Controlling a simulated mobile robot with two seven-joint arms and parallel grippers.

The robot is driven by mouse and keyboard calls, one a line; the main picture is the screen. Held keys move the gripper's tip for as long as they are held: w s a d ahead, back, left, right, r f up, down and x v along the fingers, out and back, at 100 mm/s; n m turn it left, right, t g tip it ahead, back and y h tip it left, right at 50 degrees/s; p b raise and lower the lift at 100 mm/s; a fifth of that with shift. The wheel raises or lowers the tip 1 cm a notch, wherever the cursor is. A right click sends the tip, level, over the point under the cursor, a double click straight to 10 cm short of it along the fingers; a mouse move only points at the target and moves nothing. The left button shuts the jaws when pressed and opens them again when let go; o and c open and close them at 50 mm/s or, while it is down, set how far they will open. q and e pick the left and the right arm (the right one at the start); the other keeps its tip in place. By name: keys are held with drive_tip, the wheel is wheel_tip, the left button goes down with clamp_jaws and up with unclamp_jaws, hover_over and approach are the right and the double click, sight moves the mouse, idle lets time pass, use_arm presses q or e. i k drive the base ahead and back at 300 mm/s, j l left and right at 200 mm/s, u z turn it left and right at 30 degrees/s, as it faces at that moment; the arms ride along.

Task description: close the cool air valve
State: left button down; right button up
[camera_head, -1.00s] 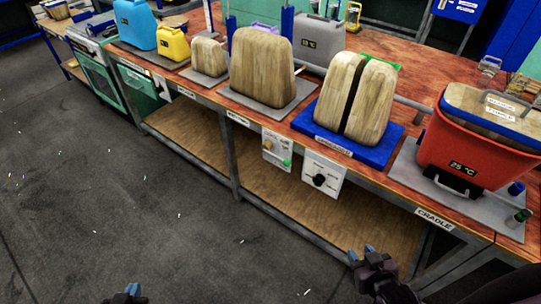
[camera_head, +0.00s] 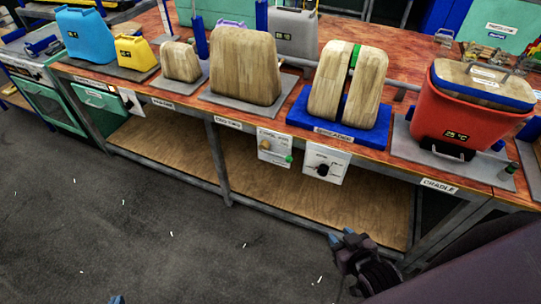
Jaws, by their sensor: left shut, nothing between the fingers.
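No part is readably marked as the cool air valve. A green-capped fitting (camera_head: 508,170) stands on the grey plate beside the red container at the right end of the bench. A blue fitting (camera_head: 498,145) is partly hidden behind that container. My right gripper (camera_head: 350,240) is low in front of the bench, below the cradle label, touching nothing visible; its finger gap is unclear. My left gripper (camera_head: 117,299) shows only as a small blue tip at the bottom edge, shut and over the floor, well away from the bench.
The red container (camera_head: 450,110) reads 25 °C. Wooden blocks (camera_head: 245,65) stand on the bench (camera_head: 300,85). A panel with yellow and green knobs (camera_head: 275,147) and a dial panel (camera_head: 325,165) hang on its front edge. The floor (camera_head: 120,230) before it is clear.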

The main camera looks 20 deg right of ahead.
sight(289, 159)
drive_tip(key=i+j+z, duration=0.1)
drive_tip(key=j, duration=0.4)
drive_tip(key=i+j+z, duration=0.1)
drive_tip(key=j, duration=0.4)
drive_tip(key=j+z, duration=0.1)
drive_tip(key=j, duration=0.45)
drive_tip(key=i, duration=0.05)
